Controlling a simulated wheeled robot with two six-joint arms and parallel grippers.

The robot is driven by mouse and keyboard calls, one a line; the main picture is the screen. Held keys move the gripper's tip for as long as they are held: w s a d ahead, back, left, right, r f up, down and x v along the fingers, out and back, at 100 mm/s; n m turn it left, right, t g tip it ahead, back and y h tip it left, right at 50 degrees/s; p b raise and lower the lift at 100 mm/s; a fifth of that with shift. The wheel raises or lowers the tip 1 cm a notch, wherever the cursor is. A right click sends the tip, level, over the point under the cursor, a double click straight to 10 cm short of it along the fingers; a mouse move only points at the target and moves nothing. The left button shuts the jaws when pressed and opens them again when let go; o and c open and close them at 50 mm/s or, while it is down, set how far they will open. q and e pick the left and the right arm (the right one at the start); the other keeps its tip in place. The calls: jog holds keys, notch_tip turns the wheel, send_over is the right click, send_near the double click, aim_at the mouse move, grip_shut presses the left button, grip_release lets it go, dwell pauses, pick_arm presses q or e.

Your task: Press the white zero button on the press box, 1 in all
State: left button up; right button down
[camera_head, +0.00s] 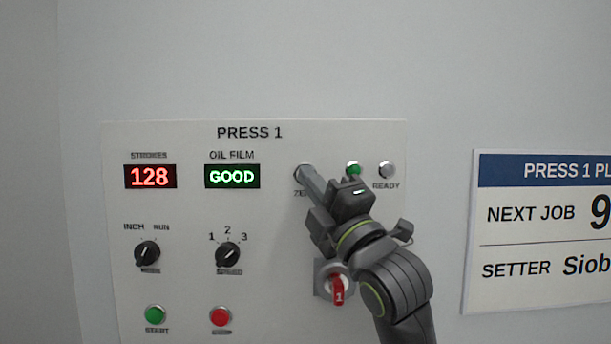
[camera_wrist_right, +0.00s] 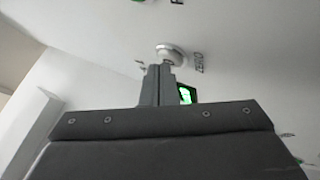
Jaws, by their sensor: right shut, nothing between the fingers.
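The press box (camera_head: 190,200) is a pale panel headed PRESS 1. My right gripper (camera_head: 303,172) is shut and empty, its fingertips at the white zero button (camera_head: 300,168) in the head view, covering most of it and part of its label. In the right wrist view the round white zero button (camera_wrist_right: 172,54) shows just beyond the closed fingertips (camera_wrist_right: 160,70), with the ZERO label beside it. I cannot tell whether the fingertips touch the button. The STROKES display (camera_head: 150,177) reads 128 in red. My left gripper is not in view.
The OIL FILM display (camera_head: 232,176) reads GOOD. A green lamp (camera_head: 353,168) and the READY lamp (camera_head: 387,169) sit right of the gripper. A red switch (camera_head: 337,288) is below. Two knobs, a green START button (camera_head: 155,315) and a red button (camera_head: 220,317) are left.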

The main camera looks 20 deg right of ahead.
dwell(0.6)
jog(key=shift+s+a, duration=0.15)
jog(key=shift+s, duration=0.45)
jog(key=shift+s+a, duration=0.25)
jog(key=shift+s, duration=0.55)
jog(key=shift+s+a, duration=0.2)
jog(key=shift+s, duration=0.6)
jog(key=shift+s+a, duration=0.25)
jog(key=shift+s, duration=0.55)
